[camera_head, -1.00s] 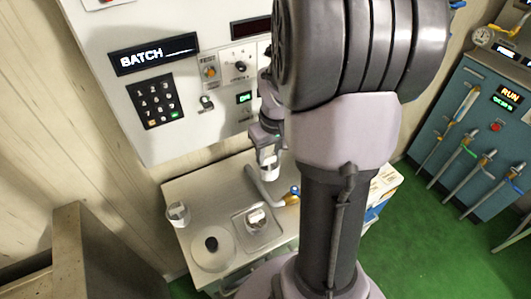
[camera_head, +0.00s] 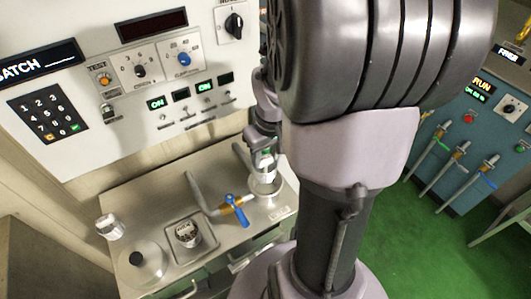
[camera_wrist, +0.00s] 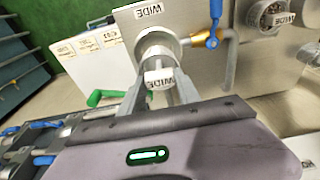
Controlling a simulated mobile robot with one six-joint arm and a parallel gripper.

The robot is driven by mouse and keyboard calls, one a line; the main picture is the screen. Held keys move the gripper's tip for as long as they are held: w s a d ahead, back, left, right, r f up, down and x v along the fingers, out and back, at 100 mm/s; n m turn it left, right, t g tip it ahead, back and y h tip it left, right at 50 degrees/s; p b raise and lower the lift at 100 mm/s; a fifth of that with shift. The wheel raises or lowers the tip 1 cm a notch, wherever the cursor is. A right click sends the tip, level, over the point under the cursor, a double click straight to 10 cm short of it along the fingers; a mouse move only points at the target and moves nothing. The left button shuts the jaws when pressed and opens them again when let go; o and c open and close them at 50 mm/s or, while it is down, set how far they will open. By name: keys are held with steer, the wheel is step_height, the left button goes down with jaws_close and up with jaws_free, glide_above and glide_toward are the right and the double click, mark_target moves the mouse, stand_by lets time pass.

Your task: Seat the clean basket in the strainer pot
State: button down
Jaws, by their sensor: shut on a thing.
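My gripper (camera_wrist: 159,92) is shut on a pale basket (camera_wrist: 160,76) with a "WIDE" label, which reads upside down in the wrist view. The basket is over the round mouth of the strainer pot (camera_wrist: 152,41) on the metal bench. I cannot tell how far the basket's lower part reaches into the pot. In the head view, my gripper (camera_head: 262,146) is above the pot (camera_head: 265,187), near the bench's far right side. A second basket (camera_head: 188,234) with dark contents and a label sits in a shallow square tray (camera_head: 204,253).
A blue-handled valve (camera_head: 236,210) on a bent pipe stands left of the pot. A round plate with a dark knob (camera_head: 135,258) and a labelled cup (camera_head: 108,228) are at the bench's left. The control panel (camera_head: 90,120) rises behind. Green floor (camera_head: 420,250) is open at right.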

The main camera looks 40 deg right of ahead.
mark_target(267, 165)
steer(key=shift+d+f+b, duration=0.1)
steer(key=shift+f+b, duration=2.25)
steer(key=shift+f, duration=0.7)
steer(key=shift+f+b, duration=0.35)
steer(key=shift+f+b, duration=0.5)
steer(key=shift+f, duration=0.1)
steer(key=shift+f+b, duration=0.6)
steer(key=shift+f, duration=0.05)
steer(key=c, duration=0.8)
jaws_free()
steer(key=shift+o, duration=0.6)
steer(key=o, duration=0.4)
